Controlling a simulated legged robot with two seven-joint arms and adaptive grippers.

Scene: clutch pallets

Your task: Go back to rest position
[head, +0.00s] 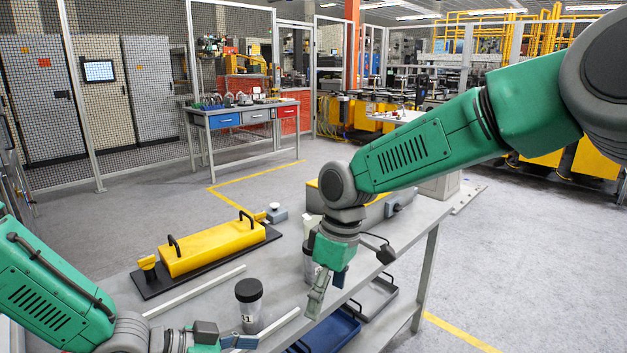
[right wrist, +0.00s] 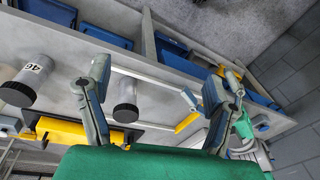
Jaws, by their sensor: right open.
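My right gripper (head: 326,297) hangs over the grey table (head: 405,240) with its fingers pointing down. The right wrist view shows its fingers (right wrist: 158,85) spread apart with nothing held between them. A clear container with a black lid (head: 308,262) stands behind this gripper, partly hidden by it. My left gripper (head: 225,340) is low in the head view, near another black-lidded container (head: 249,305). Its fingers are partly cut off, so its opening is unclear. The right wrist view shows two containers, one labelled 46 (right wrist: 28,80) and another beside the left finger (right wrist: 125,100).
A yellow fixture with black handles (head: 208,248) sits on the table. Pale rails (head: 195,291) lie across the top. Open floor (head: 510,250) lies to the right.

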